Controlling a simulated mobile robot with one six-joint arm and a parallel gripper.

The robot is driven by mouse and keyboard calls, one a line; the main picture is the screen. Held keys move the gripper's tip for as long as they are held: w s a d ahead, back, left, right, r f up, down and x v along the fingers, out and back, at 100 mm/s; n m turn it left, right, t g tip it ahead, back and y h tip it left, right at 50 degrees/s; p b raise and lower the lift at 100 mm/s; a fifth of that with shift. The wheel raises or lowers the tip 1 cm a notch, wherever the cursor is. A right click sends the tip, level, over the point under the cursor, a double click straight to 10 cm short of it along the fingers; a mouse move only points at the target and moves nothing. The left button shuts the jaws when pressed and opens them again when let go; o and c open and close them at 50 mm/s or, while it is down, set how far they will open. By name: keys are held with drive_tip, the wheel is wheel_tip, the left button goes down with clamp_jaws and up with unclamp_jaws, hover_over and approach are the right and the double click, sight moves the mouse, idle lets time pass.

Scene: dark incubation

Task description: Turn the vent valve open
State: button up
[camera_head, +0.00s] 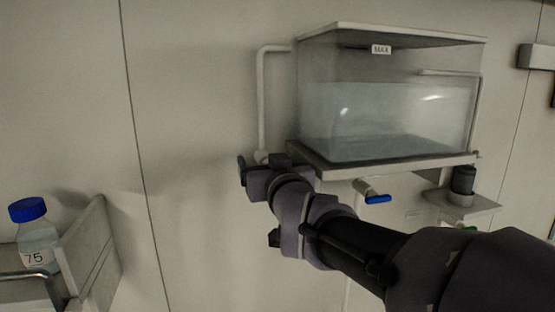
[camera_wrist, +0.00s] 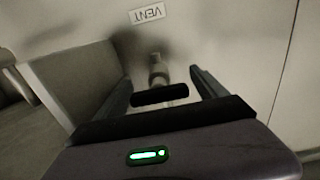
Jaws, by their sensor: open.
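The vent valve (camera_wrist: 157,72) is in the wrist view, a small pale fitting on the wall below an upside-down VENT label (camera_wrist: 147,13). A dark crossbar (camera_wrist: 160,94), which looks like its handle, lies crosswise in front of it. My gripper (camera_wrist: 160,76) is open, with one finger on each side of the valve and bar. Gaps show between the bar and both fingers. In the head view my gripper (camera_head: 250,172) is at the foot of the bent pipe (camera_head: 262,100), left of the clear tank (camera_head: 385,115); it mostly hides the valve.
The tank's shelf (camera_head: 400,165) is close to the right of my gripper. Under it is a blue-handled tap (camera_head: 377,199). A dark-topped bottle (camera_head: 463,180) stands on a small bracket at right. A blue-capped bottle (camera_head: 36,235) stands in a holder at lower left. The wall between is clear.

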drive_tip(key=c, duration=1.4)
drive_tip(key=shift+o, duration=0.2)
drive_tip(key=shift+f+n+b, duration=0.1)
drive_tip(key=shift+n+b, duration=0.2)
drive_tip(key=shift+b, duration=0.05)
drive_tip(key=n+b, duration=0.1)
drive_tip(key=n, duration=0.2)
drive_tip(key=shift+b, duration=0.35)
drive_tip(key=n, duration=0.4)
drive_tip(key=shift+a+n, duration=0.1)
drive_tip(key=shift+n, duration=0.2)
drive_tip(key=n, duration=0.4)
drive_tip(key=shift+n, duration=0.3)
drive_tip(key=n, duration=0.4)
drive_tip(key=shift+f+n+p, duration=0.1)
drive_tip(key=shift+n+p, duration=0.3)
drive_tip(key=shift+n, duration=0.3)
